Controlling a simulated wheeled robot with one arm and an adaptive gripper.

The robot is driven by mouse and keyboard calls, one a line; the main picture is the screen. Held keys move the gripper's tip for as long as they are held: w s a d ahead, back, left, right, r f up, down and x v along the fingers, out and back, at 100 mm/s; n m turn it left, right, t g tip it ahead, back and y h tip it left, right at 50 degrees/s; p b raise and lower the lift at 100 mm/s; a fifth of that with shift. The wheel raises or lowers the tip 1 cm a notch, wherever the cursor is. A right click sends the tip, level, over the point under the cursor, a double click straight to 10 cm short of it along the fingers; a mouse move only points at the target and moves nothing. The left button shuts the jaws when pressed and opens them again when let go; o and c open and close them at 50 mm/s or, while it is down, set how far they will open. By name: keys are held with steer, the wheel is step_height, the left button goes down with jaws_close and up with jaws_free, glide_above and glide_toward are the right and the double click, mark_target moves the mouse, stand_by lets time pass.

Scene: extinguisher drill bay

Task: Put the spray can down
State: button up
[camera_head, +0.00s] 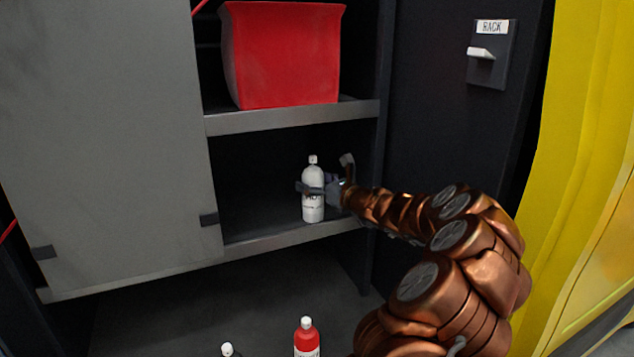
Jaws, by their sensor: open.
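The spray can (313,207) is white with a white cap and a dark printed label. It is upright in the lower compartment of the dark cabinet, its base at the shelf (290,236) near the front edge. My gripper (325,178) is open at the can's right side. One finger reaches across the front of the can at mid-height, hiding part of the label. The other finger stands up to the right of the can. I cannot tell whether a finger still touches the can.
A red bin (284,55) sits on the shelf above. A grey door panel (105,140) covers the left of the cabinet. A red bottle (306,338) and another white-capped container (228,349) are below. A panel marked RACK (492,54) with a lever is at right.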

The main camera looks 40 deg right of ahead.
steer(key=s, duration=0.7)
steer(key=shift+s+d, duration=0.2)
steer(key=shift+d, duration=0.05)
steer(key=shift+w, duration=0.15)
